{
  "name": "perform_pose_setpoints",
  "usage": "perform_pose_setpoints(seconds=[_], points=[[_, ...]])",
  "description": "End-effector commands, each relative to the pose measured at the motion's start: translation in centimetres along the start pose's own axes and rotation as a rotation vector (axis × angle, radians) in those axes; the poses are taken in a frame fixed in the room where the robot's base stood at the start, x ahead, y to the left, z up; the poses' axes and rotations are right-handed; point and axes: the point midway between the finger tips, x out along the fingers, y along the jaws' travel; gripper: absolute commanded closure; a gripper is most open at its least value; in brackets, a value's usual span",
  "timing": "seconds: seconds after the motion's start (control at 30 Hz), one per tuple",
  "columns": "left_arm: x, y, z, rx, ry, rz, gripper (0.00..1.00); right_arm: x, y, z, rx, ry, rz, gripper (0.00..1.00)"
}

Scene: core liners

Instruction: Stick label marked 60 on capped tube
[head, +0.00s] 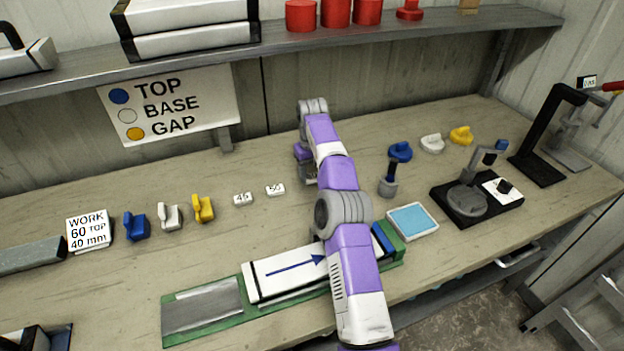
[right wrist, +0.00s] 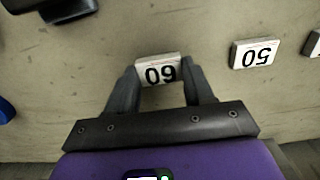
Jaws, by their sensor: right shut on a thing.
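The label marked 60 (right wrist: 160,72) is a small white block between the fingers of my right gripper (right wrist: 160,88), which is shut on it. The label appears at or near the bench top; I cannot tell whether it is lifted. In the head view my right gripper (head: 307,172) is beyond the tube, partly hidden by my arm, and the label is hidden there. The white tube (head: 284,276) with a blue arrow lies in a green tray (head: 200,331). A blue cap (head: 382,238) shows at its right end; my arm covers part of the tube. My left gripper is out of view.
Labels 50 (head: 275,189) and 45 (head: 243,199) lie left of my gripper. Blue, white and yellow pieces stand by the work card (head: 89,231). A light-blue pad (head: 412,220), a dark stamp-like tool (head: 388,180) and a black fixture (head: 476,197) stand right of my arm.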

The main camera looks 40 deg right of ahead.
Motion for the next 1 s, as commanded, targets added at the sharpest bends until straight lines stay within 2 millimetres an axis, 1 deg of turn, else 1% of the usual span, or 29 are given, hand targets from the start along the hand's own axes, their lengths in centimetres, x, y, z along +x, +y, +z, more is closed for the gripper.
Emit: perform_pose_setpoints(seconds=[0.03, 0.5, 0.87, 0.93, 1.0], points=[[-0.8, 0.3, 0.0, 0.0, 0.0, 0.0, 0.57, -0.8, 0.0, 0.0, 0.0, 0.0, 0.0, 0.73], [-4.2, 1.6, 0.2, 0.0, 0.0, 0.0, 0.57, -4.2, 0.0, 0.0, 0.0, -0.001, 0.001, 0.73], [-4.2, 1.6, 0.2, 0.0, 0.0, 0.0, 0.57, -4.2, 0.0, 0.0, -0.003, -0.001, 0.0, 0.73], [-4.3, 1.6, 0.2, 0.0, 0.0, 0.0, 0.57, -4.2, -0.2, 0.0, -0.027, -0.001, 0.0, 0.73], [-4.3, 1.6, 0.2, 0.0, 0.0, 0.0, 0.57, -4.1, -0.6, 0.0, -0.09, -0.002, -0.002, 0.73]])
